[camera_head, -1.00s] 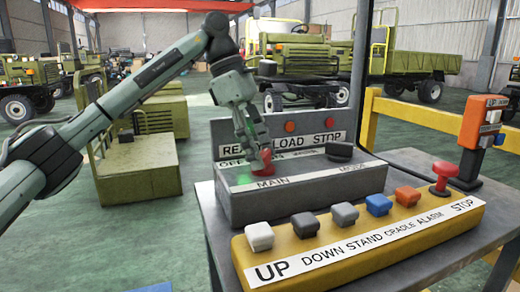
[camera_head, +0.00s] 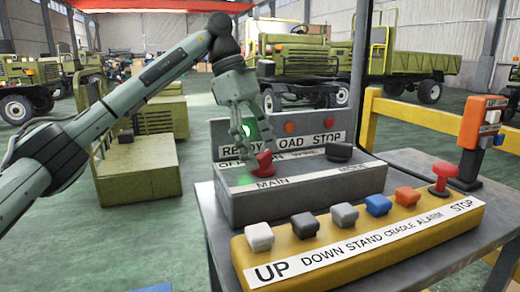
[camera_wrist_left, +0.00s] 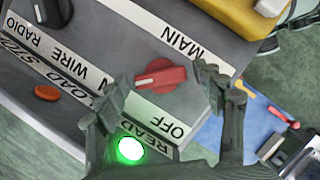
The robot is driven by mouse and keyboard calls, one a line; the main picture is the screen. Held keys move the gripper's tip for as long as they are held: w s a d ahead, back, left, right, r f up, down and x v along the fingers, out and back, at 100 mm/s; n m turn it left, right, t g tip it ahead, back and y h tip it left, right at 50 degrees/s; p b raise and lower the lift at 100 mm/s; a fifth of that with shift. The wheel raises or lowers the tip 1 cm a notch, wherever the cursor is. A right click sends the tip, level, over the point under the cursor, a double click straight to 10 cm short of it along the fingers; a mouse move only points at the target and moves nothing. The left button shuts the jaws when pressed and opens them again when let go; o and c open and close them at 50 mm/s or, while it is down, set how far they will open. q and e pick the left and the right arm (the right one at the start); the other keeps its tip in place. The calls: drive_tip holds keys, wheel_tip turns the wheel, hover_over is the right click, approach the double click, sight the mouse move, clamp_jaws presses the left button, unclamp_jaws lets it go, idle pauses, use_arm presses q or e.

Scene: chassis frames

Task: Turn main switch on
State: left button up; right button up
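The main switch is a red knob (camera_head: 262,163) on the grey box above the MAIN label (camera_head: 273,183). In the left wrist view the knob (camera_wrist_left: 160,76) lies between the fingertips, its white-marked end pointing left, away from the OFF word and toward the partly hidden label beside it. My left gripper (camera_head: 250,146) is above and just behind the knob. In the wrist view its fingers (camera_wrist_left: 163,82) are spread with gaps to the knob, holding nothing. A green lamp (camera_wrist_left: 130,149) glows by the READY label. My right gripper is not in view.
A black mode knob (camera_head: 339,151) sits right of the switch. Behind are red buttons (camera_head: 290,127). In front, a yellow panel (camera_head: 365,250) carries several coloured buttons and a red stop button (camera_head: 445,172). An orange pendant (camera_head: 482,125) stands at right.

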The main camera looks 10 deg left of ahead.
use_arm(q)
drive_tip(key=shift+r, duration=0.1)
drive_tip(key=s+v, duration=0.1)
drive_tip(key=v, duration=1)
drive_tip(key=shift+w+a+r, duration=0.2)
drive_tip(key=shift+w+r, duration=0.15)
drive_tip(key=shift+w, duration=0.15)
drive_tip(key=shift+f, duration=0.1)
drive_tip(key=x, duration=1.2)
